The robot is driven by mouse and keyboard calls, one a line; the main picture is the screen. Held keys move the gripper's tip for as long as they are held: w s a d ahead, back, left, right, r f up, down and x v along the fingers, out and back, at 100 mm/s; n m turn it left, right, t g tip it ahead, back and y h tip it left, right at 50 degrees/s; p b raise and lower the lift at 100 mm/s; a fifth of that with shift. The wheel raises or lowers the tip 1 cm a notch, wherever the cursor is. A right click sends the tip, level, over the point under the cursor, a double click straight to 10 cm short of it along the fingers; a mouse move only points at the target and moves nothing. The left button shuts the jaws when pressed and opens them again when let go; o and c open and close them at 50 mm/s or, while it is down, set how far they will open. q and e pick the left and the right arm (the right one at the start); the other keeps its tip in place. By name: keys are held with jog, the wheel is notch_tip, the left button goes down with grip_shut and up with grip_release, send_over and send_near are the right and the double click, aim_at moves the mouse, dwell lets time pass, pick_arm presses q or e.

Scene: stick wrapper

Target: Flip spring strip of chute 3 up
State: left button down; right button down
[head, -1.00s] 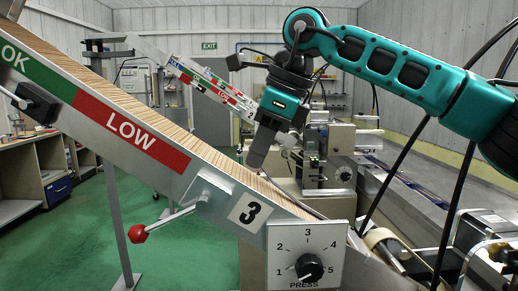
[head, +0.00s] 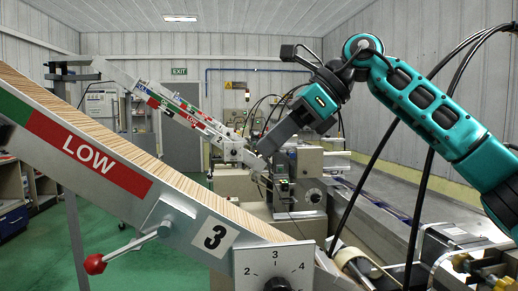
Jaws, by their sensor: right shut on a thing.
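Chute 3 (head: 178,200) slopes down from the upper left to the lower middle, packed with wooden sticks (head: 120,140). Its number plate (head: 215,237) faces me. The spring strip (head: 291,215) shows only as a thin dark line by the chute's lower end, rising toward my right gripper. My right gripper (head: 267,147) is shut, above and beyond the lower part of the chute. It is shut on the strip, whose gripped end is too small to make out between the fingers. My left gripper is not in view.
A press dial (head: 277,284) is on the chute's lower end, partly cut off by the frame. A lever with a red knob (head: 95,264) sticks out at the left. Chute 2 (head: 190,112) and grey machinery (head: 310,190) stand behind. Black cables hang at the right.

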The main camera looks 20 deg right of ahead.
jog(key=shift+r, duration=0.15)
jog(key=c, duration=1.4)
grip_release()
jog(key=shift+d, duration=0.15)
jog(key=shift+c, duration=0.2)
jog(key=shift+o, duration=0.9)
jog(key=p+v, duration=0.1)
jog(key=v, duration=1.1)
jog(key=shift+s+d+r, duration=0.2)
jog(key=shift+s+d, duration=0.05)
